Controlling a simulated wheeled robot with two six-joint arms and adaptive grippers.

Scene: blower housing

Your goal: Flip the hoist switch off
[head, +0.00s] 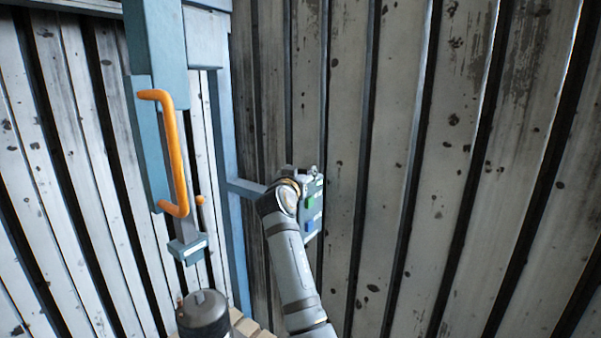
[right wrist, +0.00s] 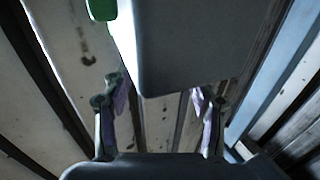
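A small switch box (head: 319,196) stands out from the corrugated wall on a grey bracket, with a green part (head: 310,202) and a blue part (head: 310,226) on its face. My right gripper (head: 300,181) is at the box's left side in the head view, mostly hidden by my wrist. In the right wrist view my right gripper (right wrist: 157,108) has its two fingers well apart with nothing between them. A dark grey box body (right wrist: 200,45) with a green piece (right wrist: 102,8) fills the top there. I cannot tell whether the fingers touch it. My left gripper is not in view.
An orange handle (head: 172,150) is fixed on a blue-grey upright panel (head: 150,110) to the left. Corrugated walls (head: 400,120) close in behind; space right of the box is clear.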

